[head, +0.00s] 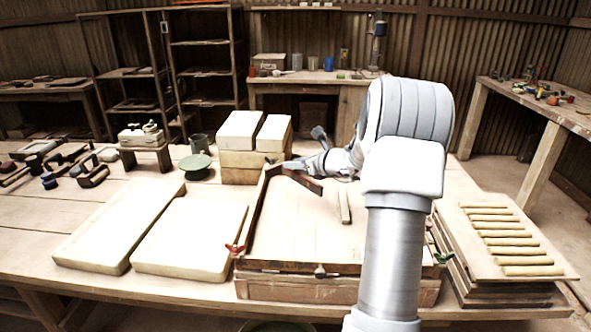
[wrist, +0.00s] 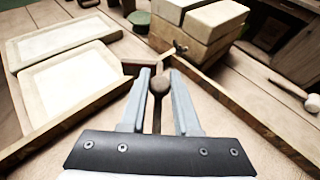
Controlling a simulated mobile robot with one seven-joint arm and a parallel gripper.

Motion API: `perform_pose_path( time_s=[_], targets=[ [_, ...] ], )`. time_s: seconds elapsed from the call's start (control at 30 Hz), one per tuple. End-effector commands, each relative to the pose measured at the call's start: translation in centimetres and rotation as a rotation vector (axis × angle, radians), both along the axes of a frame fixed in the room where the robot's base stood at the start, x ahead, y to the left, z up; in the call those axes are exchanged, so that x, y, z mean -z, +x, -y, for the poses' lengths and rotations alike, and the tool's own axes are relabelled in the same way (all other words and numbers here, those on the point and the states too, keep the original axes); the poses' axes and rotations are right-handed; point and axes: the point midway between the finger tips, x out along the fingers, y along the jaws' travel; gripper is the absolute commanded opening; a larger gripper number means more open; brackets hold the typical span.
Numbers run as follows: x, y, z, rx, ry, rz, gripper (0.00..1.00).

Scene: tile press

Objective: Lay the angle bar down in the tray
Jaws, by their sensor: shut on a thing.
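The wooden tray (head: 300,235) is a shallow, low-walled box at the table's front; its walls also show in the wrist view (wrist: 235,118). My gripper (head: 322,165) is over its far part, partly hidden by my arm. In the wrist view, my gripper (wrist: 160,82) is shut on a brown, rounded knob with a dark stem, which appears to be part of the angle bar. The dark reddish bar (head: 302,182) slants from the far left corner, below my gripper. Its end shows beyond the fingers (wrist: 138,67). I cannot tell whether it touches the tray.
A pale wooden strip (head: 344,207) is inside the tray. Two pale slabs (head: 190,240) lie left, stacked blocks (head: 250,150) stand behind, and a board with clay rolls (head: 505,240) is at right. Red (head: 234,249) and green (head: 444,258) wing nuts stick out at the tray's sides.

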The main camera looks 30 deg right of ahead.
Motion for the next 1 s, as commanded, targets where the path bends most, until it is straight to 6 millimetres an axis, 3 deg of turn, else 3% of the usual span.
perform_pose_path(
  time_s=[0.27, 1.0],
  targets=[
    [1.2, 0.0, 0.0, 0.000, 0.000, 0.003, 0.00],
    [7.4, 0.1, 0.0, 0.000, 0.000, 0.003, 0.00]
  ],
)
